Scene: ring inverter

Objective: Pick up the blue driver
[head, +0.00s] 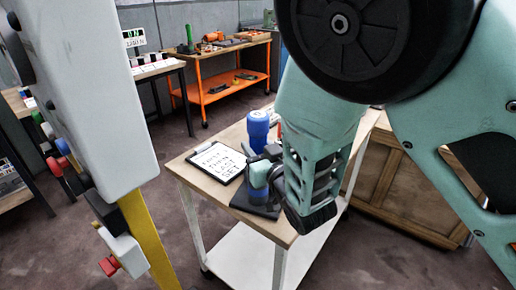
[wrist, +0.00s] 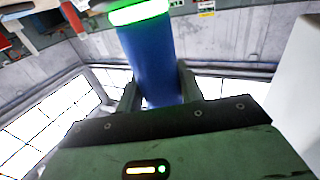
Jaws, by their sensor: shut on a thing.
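In the wrist view the blue driver (wrist: 148,55) rises between the two fingers, with a glowing green ring near the top edge of the picture. I cannot tell whether it is clear of the base.
A clipboard (head: 217,163) with handwritten text lies left of the driver on the wooden cart top. An orange workbench (head: 222,95) with tools is behind. A wooden cabinet (head: 400,197) stands to the right. A white panel with a yellow post (head: 147,240) fills the near left.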

